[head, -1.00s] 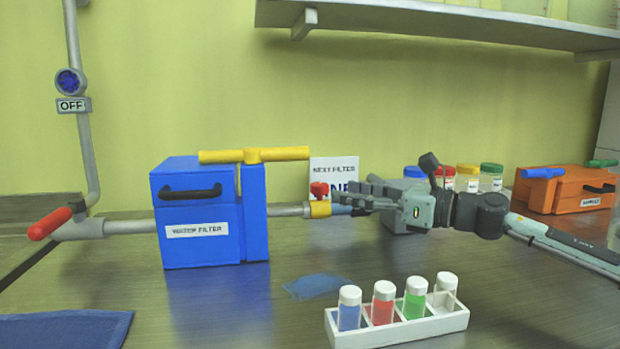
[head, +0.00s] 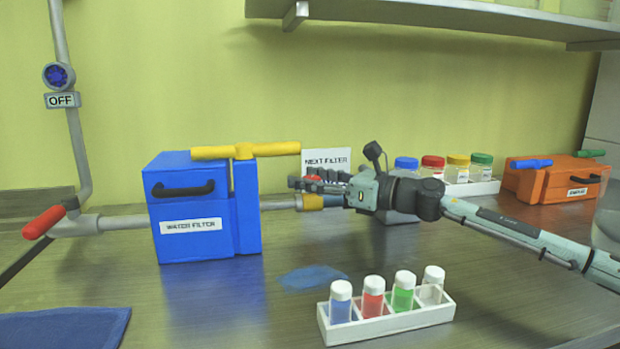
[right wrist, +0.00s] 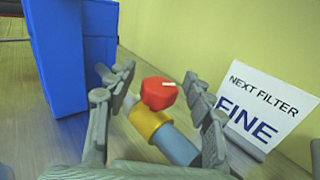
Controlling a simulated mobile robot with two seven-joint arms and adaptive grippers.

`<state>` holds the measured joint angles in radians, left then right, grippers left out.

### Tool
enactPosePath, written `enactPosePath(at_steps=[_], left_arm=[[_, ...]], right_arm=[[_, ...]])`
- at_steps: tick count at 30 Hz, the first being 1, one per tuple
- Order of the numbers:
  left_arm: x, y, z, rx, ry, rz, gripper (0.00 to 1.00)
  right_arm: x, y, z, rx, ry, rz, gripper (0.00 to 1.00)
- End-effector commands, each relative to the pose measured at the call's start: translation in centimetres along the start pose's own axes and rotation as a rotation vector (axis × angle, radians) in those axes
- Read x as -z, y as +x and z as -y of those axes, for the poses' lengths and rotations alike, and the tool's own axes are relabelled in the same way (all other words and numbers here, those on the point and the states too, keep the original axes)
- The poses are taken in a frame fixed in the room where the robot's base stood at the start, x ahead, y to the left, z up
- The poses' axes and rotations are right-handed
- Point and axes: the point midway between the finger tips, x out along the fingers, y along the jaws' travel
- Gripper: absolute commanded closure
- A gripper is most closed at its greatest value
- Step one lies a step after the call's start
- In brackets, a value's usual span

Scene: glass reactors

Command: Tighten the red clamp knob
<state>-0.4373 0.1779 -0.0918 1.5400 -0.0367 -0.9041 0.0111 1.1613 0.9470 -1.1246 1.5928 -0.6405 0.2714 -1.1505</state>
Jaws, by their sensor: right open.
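The red clamp knob (right wrist: 158,92) sits on top of a yellow clamp collar (right wrist: 148,121) on the pipe, in the right wrist view. A white line marks the knob's top. My right gripper (right wrist: 158,80) is open, with one finger on each side of the knob; I cannot tell whether they touch it. In the head view my right gripper (head: 318,184) reaches in from the right over the yellow collar (head: 310,201) and mostly hides the knob. The pipe runs left into the blue water filter (head: 200,205). My left gripper is not in view.
A white "NEXT FILTER FINE" sign (right wrist: 258,106) stands close behind the gripper. A white vial rack (head: 385,325) stands in front. Several jars with coloured lids (head: 432,165) and an orange filter box (head: 553,180) stand back right. A shelf (head: 430,18) hangs overhead.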

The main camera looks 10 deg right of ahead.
Motion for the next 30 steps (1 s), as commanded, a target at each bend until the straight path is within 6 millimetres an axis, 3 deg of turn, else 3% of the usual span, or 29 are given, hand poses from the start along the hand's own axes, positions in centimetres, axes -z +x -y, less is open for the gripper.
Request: enactPosePath(at_steps=[1, 13, 30], left_arm=[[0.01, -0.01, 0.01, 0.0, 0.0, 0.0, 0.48], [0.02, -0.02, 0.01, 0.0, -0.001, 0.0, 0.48], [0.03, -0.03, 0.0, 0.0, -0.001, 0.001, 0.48]], right_arm=[[0.01, -0.01, 0.0, 0.0, 0.0, 0.0, 0.51], [0.01, -0.04, 0.0, 0.0, 0.0, 0.0, 0.99], [-0.31, -0.07, -0.02, 0.149, -0.007, 0.001, 1.0]])
